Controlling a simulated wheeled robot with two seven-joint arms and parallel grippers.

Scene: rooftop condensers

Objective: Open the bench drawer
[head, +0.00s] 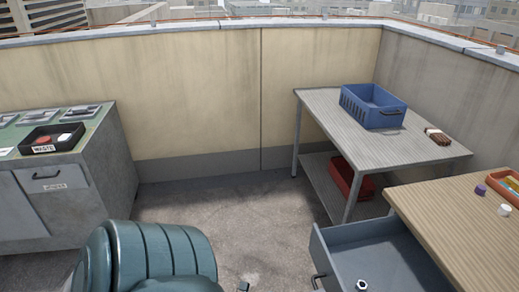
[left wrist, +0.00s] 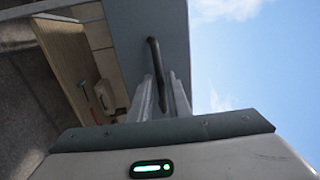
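The grey-blue bench drawer (head: 345,233) stands pulled out of the wood-topped bench (head: 440,208) at the lower right of the head view. A small white and dark ring-like part (head: 362,285) lies in it. Its dark handle (head: 317,280) is on the front, at the left. In the left wrist view my left gripper (left wrist: 163,80) points at the drawer's front panel (left wrist: 125,25). Its fingers are apart, and the curved handle (left wrist: 154,52) shows beyond and between them. Contact is not clear. My right gripper is out of view.
A red-orange tray (head: 505,186) and small caps lie on the bench top. Behind stands a grey table (head: 315,110) with a blue crate (head: 372,106) and, below, a red bin (head: 348,178). A grey cabinet (head: 75,195) with a black waste tray (head: 52,138) stands left.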

